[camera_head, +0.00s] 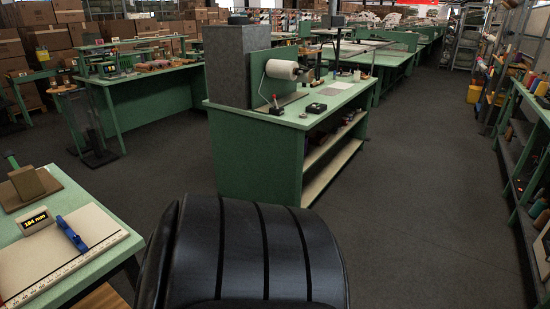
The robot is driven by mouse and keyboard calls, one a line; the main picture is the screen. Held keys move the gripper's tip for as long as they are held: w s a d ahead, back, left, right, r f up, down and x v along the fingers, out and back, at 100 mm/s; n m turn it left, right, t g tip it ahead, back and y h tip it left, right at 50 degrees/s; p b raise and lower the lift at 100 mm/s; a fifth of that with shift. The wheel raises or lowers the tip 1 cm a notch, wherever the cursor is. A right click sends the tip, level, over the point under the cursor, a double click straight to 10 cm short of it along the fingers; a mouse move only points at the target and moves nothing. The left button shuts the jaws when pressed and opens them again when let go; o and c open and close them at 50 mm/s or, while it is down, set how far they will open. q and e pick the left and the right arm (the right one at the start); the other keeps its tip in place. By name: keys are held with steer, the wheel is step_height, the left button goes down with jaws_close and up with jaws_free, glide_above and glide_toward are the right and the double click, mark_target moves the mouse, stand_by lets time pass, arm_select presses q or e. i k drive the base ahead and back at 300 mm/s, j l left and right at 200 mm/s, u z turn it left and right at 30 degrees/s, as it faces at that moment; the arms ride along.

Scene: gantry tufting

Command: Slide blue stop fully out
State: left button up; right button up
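A blue stop (72,234) sits on a pale board (45,262) with a ruler scale along its front edge. The board lies on a green table (100,206) at the lower left. Neither of my grippers shows in the head view, and nothing is touching the stop from what I can see.
A brown block on a wooden base (30,186) stands at the back of the same table. A black padded seat-like form (250,255) fills the lower middle. A green workbench (255,150) with a white roll stands ahead. Grey floor (420,190) is open to the right, before the shelves.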

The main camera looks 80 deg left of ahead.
mark_target(81, 246)
steer(key=k+u, duration=0.1)
steer(key=u, duration=1.65)
